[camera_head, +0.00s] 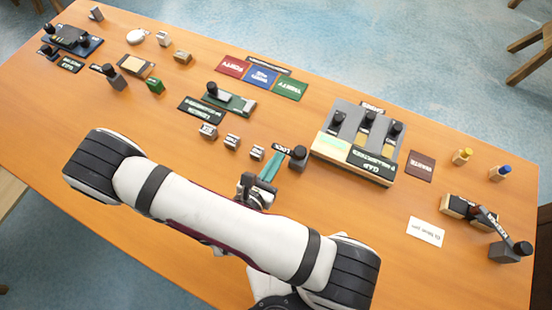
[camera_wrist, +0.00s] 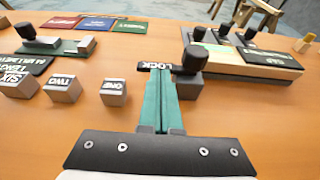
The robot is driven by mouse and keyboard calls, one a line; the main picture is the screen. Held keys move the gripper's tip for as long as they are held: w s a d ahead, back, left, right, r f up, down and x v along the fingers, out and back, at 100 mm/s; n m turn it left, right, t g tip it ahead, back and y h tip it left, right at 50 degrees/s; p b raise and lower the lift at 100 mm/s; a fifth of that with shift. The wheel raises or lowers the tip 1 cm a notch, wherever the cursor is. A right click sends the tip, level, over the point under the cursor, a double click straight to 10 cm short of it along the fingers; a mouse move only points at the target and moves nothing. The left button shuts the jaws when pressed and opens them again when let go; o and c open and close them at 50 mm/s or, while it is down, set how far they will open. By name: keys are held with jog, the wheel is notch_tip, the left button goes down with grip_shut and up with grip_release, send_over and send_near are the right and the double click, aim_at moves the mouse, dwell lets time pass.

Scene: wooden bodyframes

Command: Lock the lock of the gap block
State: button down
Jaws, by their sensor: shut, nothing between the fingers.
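The gap block (camera_head: 325,145) is a grey and wooden block with several black-knobbed sliders and a dark GAP label. It also shows in the wrist view (camera_wrist: 240,70). Its lock (camera_head: 298,158) is a small grey post with a black knob at its left side. A black bar marked LOCK sticks out to the left from it, seen in the wrist view (camera_wrist: 158,67). My gripper (camera_head: 270,168) has teal fingers, shut and empty. The fingertips point at the LOCK bar from the near side; I cannot tell if they touch it.
Small numbered blocks (camera_head: 232,141) stand left of my gripper. A green sliding block (camera_head: 236,103) and coloured mats (camera_head: 262,76) lie behind them. A white card (camera_head: 426,231) and a hinged lever device (camera_head: 510,250) are at the right. Bare table lies in front.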

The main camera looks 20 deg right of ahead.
jog(key=shift+w+m+g+h, duration=0.25)
jog(key=shift+m+g+h, duration=0.35)
jog(key=shift+m+g, duration=0.2)
